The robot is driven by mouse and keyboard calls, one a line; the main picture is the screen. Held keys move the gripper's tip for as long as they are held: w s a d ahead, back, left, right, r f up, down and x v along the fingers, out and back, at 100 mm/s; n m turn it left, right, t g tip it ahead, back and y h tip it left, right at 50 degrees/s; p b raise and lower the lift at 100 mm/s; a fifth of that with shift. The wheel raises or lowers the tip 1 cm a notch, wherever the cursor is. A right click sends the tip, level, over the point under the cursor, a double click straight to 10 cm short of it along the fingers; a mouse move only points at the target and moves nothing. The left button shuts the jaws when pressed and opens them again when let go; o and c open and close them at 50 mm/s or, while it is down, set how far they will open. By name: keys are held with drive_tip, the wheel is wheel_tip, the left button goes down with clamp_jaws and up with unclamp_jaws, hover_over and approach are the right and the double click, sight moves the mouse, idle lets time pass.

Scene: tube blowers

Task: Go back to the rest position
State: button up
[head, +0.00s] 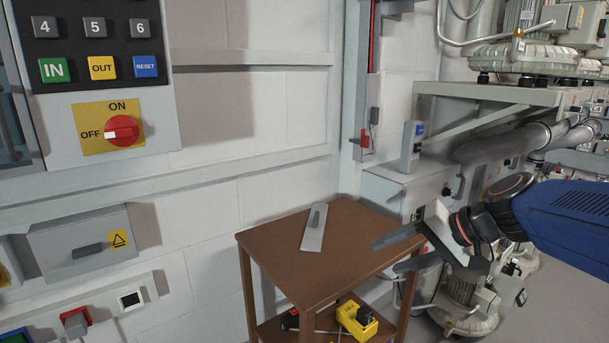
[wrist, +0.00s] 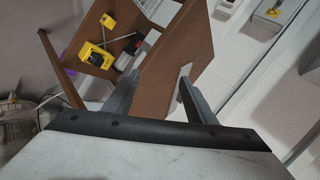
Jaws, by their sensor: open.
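My gripper (head: 398,250) is on the right side of the head view, at the end of my blue arm. Its two grey fingers are spread apart and nothing is between them. They point left, over or close to the right edge of a brown wooden table (head: 345,254); the exact height above it is hard to tell. In the wrist view my gripper (wrist: 152,96) also shows open and empty, with the table (wrist: 178,50) beyond the fingers. A flat grey plate with a small handle (head: 314,230) lies on the table top, apart from the fingers.
A yellow tool (head: 356,320) sits on the table's lower shelf. A control panel with a red rotary switch (head: 122,131) and a grey drawer-like box (head: 80,245) are on the left wall. Blower machinery with thick pipes (head: 500,143) stands behind my arm. Floor shows at the right.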

drive_tip(key=s+d+f+n+h, duration=0.2)
drive_tip(key=s+d+f, duration=0.3)
drive_tip(key=s, duration=0.3)
drive_tip(key=s+d+f+n+g+h, duration=0.1)
drive_tip(key=s+d+f+h, duration=0.3)
drive_tip(key=s, duration=0.4)
drive_tip(key=shift+s+d+f+n+h, duration=0.35)
drive_tip(key=shift+f+n+h, duration=0.1)
drive_tip(key=shift+h, duration=0.35)
